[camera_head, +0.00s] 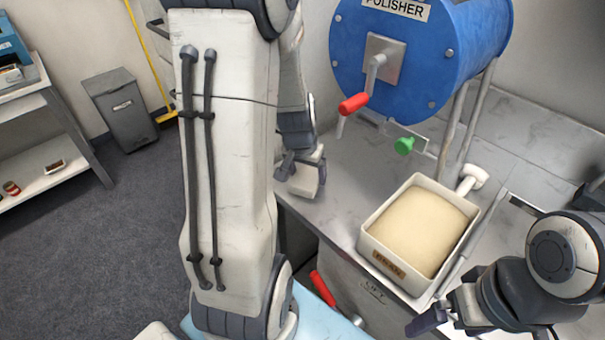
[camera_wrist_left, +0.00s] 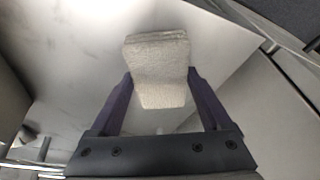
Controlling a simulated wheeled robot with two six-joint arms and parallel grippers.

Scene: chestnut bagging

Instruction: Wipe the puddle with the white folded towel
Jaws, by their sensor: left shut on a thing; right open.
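The white folded towel (camera_wrist_left: 157,60) is clamped between the two dark fingers of my left gripper (camera_wrist_left: 160,78) in the left wrist view. In the head view the towel (camera_head: 303,182) is a small pale block at the left end of the grey metal worktop (camera_head: 345,165), below my left gripper (camera_head: 304,164). I cannot tell whether it touches the worktop. My own left arm hides part of that area. I cannot make out a puddle in either view. My right gripper (camera_head: 432,318) is open and empty at the lower right, in front of the bran box.
A blue polisher drum (camera_head: 420,60) with a red-handled crank (camera_head: 355,103) stands behind the worktop. A green knob (camera_head: 404,146) sits beneath it. A white box of tan bran (camera_head: 372,249) and a white-headed tool (camera_head: 472,178) occupy the right side. A grey bin (camera_head: 122,110) stands at left.

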